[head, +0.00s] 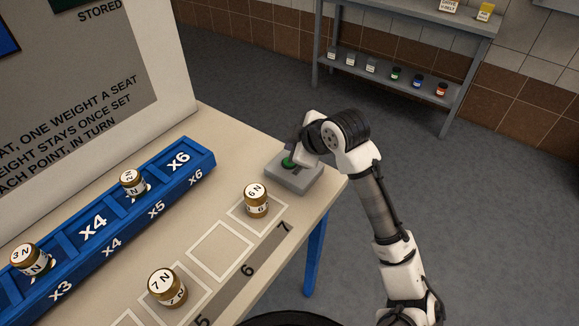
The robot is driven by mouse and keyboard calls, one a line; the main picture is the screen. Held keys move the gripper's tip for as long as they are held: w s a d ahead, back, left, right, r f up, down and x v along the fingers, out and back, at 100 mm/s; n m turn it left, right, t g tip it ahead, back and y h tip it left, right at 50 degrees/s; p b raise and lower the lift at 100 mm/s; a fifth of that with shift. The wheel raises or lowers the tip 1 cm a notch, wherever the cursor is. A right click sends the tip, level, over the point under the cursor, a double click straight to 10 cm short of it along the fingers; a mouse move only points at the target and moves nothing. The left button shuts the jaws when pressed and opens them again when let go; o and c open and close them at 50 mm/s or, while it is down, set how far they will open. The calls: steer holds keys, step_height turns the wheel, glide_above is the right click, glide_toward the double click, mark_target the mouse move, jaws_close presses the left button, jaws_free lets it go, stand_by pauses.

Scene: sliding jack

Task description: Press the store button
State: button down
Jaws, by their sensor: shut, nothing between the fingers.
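The store button (287,163) is green and sits on a grey box (295,180) at the far right corner of the table. My gripper (290,156) is at the button, pointing down over it from my arm's white wrist. The gripper is shut and holds nothing. The fingertips are small and partly hidden by the wrist, so I cannot tell for sure whether they touch the button. Part of the button shows below and left of the gripper.
A blue rack (185,178) with marked seats holds a 2 N weight (133,182) and a 3 N weight (31,259). A 6 N weight (256,200) and a 7 N weight (167,287) stand in outlined squares on the table. A grey shelf (400,75) stands behind.

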steer(key=shift+f+b, duration=0.65)
steer(key=shift+f, duration=0.55)
stand_by(1.0)
steer(key=shift+f+b, duration=0.45)
steer(key=shift+b, duration=0.1)
steer(key=shift+f+b, duration=0.4)
steer(key=shift+b, duration=0.05)
stand_by(0.5)
steer(key=shift+r, duration=0.1)
steer(key=shift+r+p, duration=0.55)
steer(key=shift+r, duration=0.25)
steer(key=shift+r+p, duration=1.8)
steer(key=shift+r, duration=0.75)
